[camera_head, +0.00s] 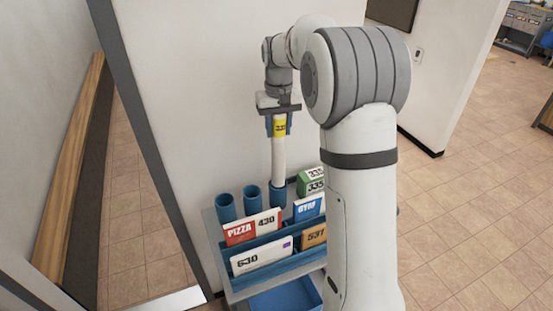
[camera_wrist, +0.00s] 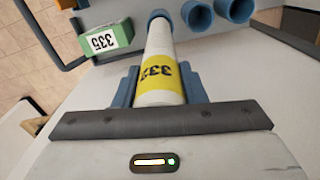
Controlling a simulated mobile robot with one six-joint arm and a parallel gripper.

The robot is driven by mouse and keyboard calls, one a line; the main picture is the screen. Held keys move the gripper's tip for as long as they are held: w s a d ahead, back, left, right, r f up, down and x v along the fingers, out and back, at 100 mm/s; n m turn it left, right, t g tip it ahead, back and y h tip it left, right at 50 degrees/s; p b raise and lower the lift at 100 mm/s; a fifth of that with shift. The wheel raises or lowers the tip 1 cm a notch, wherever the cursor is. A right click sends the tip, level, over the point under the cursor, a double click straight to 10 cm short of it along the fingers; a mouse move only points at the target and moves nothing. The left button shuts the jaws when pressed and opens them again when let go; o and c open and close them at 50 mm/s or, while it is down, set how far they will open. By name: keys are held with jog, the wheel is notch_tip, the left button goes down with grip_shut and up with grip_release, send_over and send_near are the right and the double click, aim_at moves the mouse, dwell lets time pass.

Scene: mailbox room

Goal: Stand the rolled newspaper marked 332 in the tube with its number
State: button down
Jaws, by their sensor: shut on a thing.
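The rolled newspaper (camera_head: 279,157) is white with a yellow band. In the wrist view the newspaper (camera_wrist: 159,45) shows a band number that looks like 332, partly hidden towards the gripper. My gripper (camera_head: 277,127) is shut on its upper part, with blue fingers on both sides (camera_wrist: 160,88). The newspaper is close to upright. Its lower end meets the mouth of the rightmost blue tube (camera_head: 278,194) and appears to be inside it; how deep, I cannot tell. Two other blue tubes, a middle one (camera_head: 252,199) and a left one (camera_head: 226,207), look empty. No tube numbers are readable.
In front of the tubes, a blue rack holds a PIZZA 430 card (camera_head: 252,228), a white 630 envelope (camera_head: 262,257), a GYM card (camera_head: 308,208) and a brown 531 envelope (camera_head: 313,237). A green 335 box (camera_head: 311,182) stands right of the newspaper. A wall is close behind.

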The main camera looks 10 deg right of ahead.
aim_at(278, 154)
notch_tip(278, 154, down, 9)
jog(key=shift+f+p, duration=0.2)
jog(key=shift+p, duration=0.45)
jog(key=shift+f, duration=0.15)
jog(key=c, duration=0.9)
grip_release()
